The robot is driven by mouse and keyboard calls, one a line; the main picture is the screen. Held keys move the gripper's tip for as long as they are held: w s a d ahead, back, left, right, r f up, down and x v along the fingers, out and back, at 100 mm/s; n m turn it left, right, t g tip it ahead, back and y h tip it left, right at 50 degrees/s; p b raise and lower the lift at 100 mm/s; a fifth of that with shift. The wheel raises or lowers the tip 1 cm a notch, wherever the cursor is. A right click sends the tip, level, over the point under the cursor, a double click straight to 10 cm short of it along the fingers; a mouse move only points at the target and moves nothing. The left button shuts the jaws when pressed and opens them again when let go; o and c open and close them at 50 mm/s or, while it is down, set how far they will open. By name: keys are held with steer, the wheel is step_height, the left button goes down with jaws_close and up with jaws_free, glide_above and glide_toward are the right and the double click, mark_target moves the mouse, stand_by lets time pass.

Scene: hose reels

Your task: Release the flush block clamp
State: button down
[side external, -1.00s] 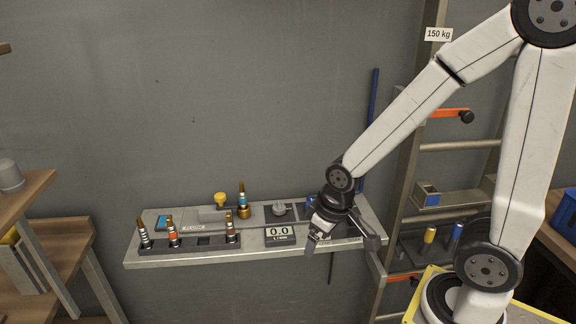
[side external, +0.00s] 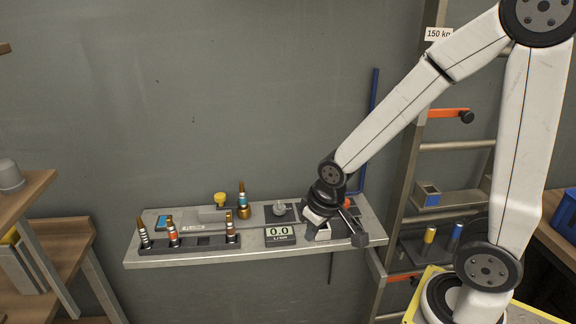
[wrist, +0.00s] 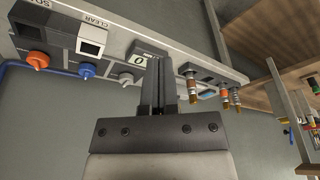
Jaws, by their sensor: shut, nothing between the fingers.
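My gripper (side external: 309,238) is over the right part of the wall shelf, just right of the 0.0 display. In the wrist view its two dark fingers (wrist: 166,70) are together and empty. A grey block (side external: 211,214) with a yellow knob (side external: 220,198) sits on the shelf's left half, well left of my gripper. Beside it a teal-banded nozzle (side external: 242,195) stands upright in a brass base (side external: 244,212). No readable label marks the flush block clamp, so I cannot tell which part it is.
The shelf (side external: 190,258) holds a dark rack with several nozzles at the front left. The display (side external: 279,235) and a grey knob (side external: 279,208) are mid-shelf. The wrist view shows orange (wrist: 37,60) and blue (wrist: 87,71) knobs. A ladder (side external: 412,170) stands to the right.

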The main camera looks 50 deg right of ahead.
mark_target(217, 197)
steer(key=w+d+r+m+t, duration=0.1)
steer(key=w+m, duration=0.4)
steer(key=w, duration=0.5)
steer(key=w+r+m+t+h, duration=0.1)
steer(key=w+r+m+t, duration=0.2)
steer(key=w, duration=0.7)
steer(key=shift+w+d+m, duration=0.4)
steer(key=shift+m, duration=0.5)
steer(key=shift+x, duration=5)
steer(key=shift+w+a+r, duration=0.1)
steer(key=shift+w+a, duration=0.05)
steer(key=shift+w+a, duration=1.2)
steer(key=shift+w, duration=0.05)
steer(key=shift+r, duration=0.1)
steer(key=d+v, duration=0.1)
steer(key=v, duration=0.9)
steer(key=shift+s+a, duration=0.2)
steer(key=shift+a, duration=0.15)
